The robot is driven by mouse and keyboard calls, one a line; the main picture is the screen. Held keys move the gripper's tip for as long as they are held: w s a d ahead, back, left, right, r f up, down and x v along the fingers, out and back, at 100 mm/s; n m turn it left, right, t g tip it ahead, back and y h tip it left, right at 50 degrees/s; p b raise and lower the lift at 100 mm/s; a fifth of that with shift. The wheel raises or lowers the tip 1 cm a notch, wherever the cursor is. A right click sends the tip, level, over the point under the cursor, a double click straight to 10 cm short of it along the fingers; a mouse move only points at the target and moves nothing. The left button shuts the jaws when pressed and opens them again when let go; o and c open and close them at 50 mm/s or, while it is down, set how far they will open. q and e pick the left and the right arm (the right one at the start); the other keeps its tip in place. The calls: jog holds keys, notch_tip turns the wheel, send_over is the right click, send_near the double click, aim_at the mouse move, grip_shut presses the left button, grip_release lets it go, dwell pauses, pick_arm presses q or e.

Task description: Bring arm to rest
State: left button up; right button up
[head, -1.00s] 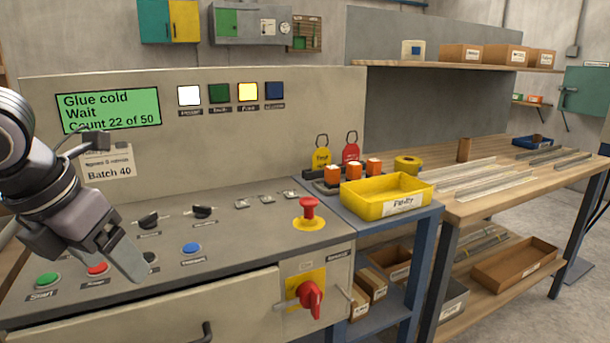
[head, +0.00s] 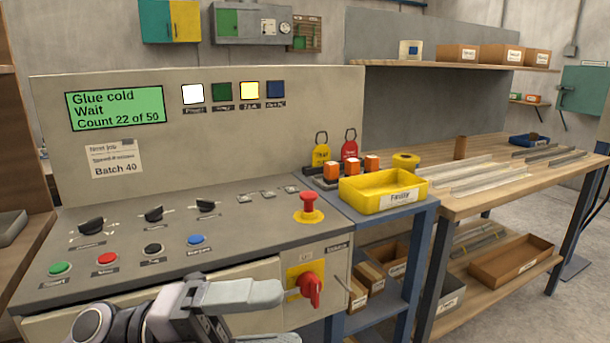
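My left gripper (head: 262,300) is at the bottom edge of the head view, left of centre, in front of the control panel's lower front. The rest of the hand is cut off by the frame edge, so I cannot tell how far the fingers are apart. I see nothing held. My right gripper is not in view.
The control console (head: 120,232) has knobs, push buttons and a red emergency stop (head: 309,207). Its green display (head: 115,107) reads "Glue cold Wait Count 22 of 50". A yellow tray (head: 383,192) stands right of it. A wooden bench (head: 450,206) with strips is further right.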

pick_arm(q)
jog(key=w+a+f+n+t+y, duration=0.3)
jog(key=a+f+n+t+y, duration=0.3)
jog(key=n+t, duration=0.6)
jog(key=w+a+f+n+t+y, duration=0.45)
jog(key=f+n+t, duration=0.35)
jog(key=n, duration=0.7)
jog(key=s+a+f+n+g+y, duration=0.1)
jog(key=s+f+n+g+y, duration=0.2)
jog(key=f, duration=0.4)
jog(key=s+a+f+n+g+y, duration=0.2)
jog(key=s+f, duration=0.3)
jog(key=f, duration=0.3)
jog(key=s+a+f+n+g+y, duration=0.1)
jog(key=s+f+n+g+y, duration=0.15)
jog(key=s+f, duration=0.35)
notch_tip(320, 180, up, 8)
jog(key=a+g+p, duration=0.1)
jog(key=p, duration=1.2)
jog(key=shift+s+a+r+n, duration=0.15)
jog(key=shift+s+a+n, duration=0.2)
jog(key=shift+s+n, duration=0.1)
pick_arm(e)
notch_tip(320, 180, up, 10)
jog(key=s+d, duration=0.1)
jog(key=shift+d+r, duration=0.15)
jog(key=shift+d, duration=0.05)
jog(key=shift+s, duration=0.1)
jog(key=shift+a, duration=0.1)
